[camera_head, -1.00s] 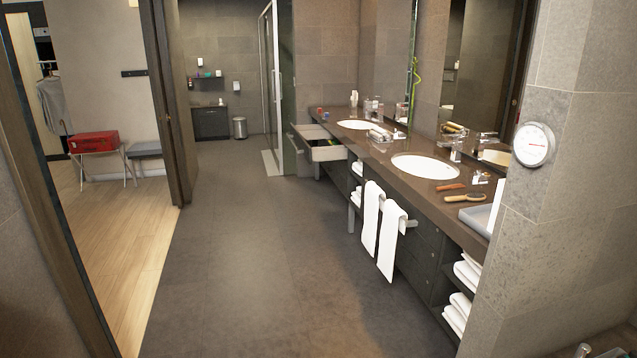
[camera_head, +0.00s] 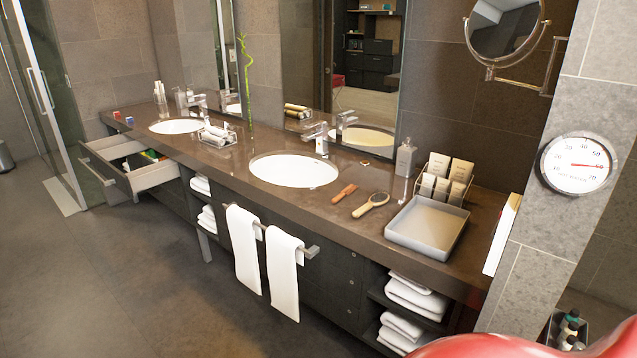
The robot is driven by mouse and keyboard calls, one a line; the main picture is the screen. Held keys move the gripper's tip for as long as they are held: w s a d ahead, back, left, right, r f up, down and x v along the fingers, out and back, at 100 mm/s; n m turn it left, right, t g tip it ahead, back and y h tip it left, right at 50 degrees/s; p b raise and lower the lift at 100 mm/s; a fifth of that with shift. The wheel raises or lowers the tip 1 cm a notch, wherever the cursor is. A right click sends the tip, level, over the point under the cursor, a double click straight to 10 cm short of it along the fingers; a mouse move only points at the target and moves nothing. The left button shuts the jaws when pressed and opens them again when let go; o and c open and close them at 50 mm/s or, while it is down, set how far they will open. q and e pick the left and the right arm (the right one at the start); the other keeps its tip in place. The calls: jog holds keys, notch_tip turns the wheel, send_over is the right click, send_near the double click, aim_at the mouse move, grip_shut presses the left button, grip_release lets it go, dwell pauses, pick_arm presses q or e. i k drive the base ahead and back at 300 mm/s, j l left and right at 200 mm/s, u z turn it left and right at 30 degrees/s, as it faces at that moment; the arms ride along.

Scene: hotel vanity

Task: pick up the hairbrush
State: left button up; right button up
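The hairbrush (camera_head: 371,204) lies on the dark brown vanity counter (camera_head: 310,211), between the nearer sink and the grey tray. It has a pale wooden handle toward the front edge and a dark oval head pointing back right. A smaller reddish-brown comb-like item (camera_head: 344,193) lies just left of it, apart from it. Neither of my grippers shows in the view.
A grey tray (camera_head: 428,249) and a rack of boxes (camera_head: 444,178) stand right of the brush. A white sink (camera_head: 293,170) is to its left. Towels (camera_head: 284,275) hang on a front rail. A drawer (camera_head: 157,177) stands open at far left. Floor is clear at left.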

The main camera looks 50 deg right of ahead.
aim_at(378, 199)
jog(key=i+z, duration=0.7)
jog(key=i+j+z, duration=0.1)
jog(key=i+z, duration=0.25)
jog(key=k, duration=0.05)
